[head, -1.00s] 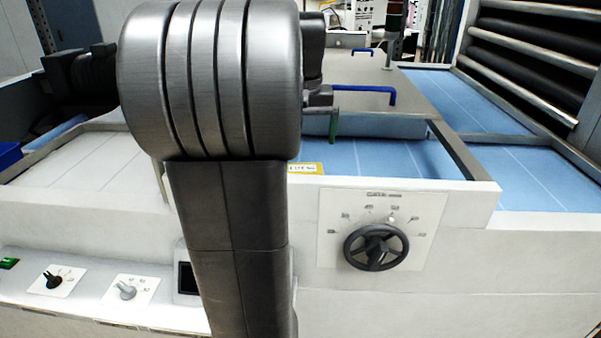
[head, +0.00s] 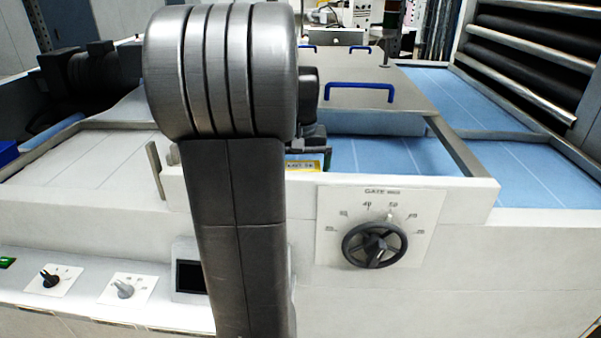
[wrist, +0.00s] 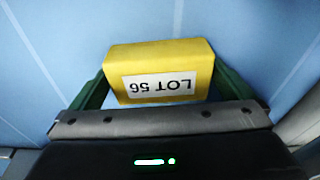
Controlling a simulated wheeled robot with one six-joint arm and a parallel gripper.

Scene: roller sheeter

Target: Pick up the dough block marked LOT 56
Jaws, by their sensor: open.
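The dough block (wrist: 158,60) is yellow with a white label reading LOT 56, upside down in the wrist view. It lies on the blue belt (wrist: 60,30). My gripper (wrist: 162,82) is open, with one green finger on each side of the block. I cannot tell whether either finger touches it. In the head view, a yellow strip of the block (head: 308,166) with its label shows behind the machine's front wall. My arm hides the rest of it. A green finger of my gripper (head: 326,160) shows just beside it.
A grey cover with blue handles (head: 360,92) stands over the belt behind the block. The white front wall carries a black gate handwheel (head: 375,245). Blue belt to the right (head: 400,158) is clear.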

